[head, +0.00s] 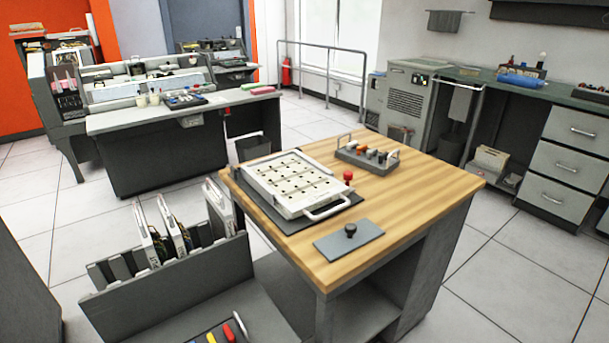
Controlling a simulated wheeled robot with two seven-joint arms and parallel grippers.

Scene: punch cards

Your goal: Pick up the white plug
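A grey plug rack (364,163) with upright handles at both ends sits near the back edge of the wooden-topped table (420,195). Neither of my grippers is in view.
A white panel with rows of slots (262,186) and a front handle lies left of the rack. A red knob (348,176) stands beside it. A grey plate with a black knob (350,231) lies nearer. The table's right side is clear. A grey bin (170,295) holds upright panels.

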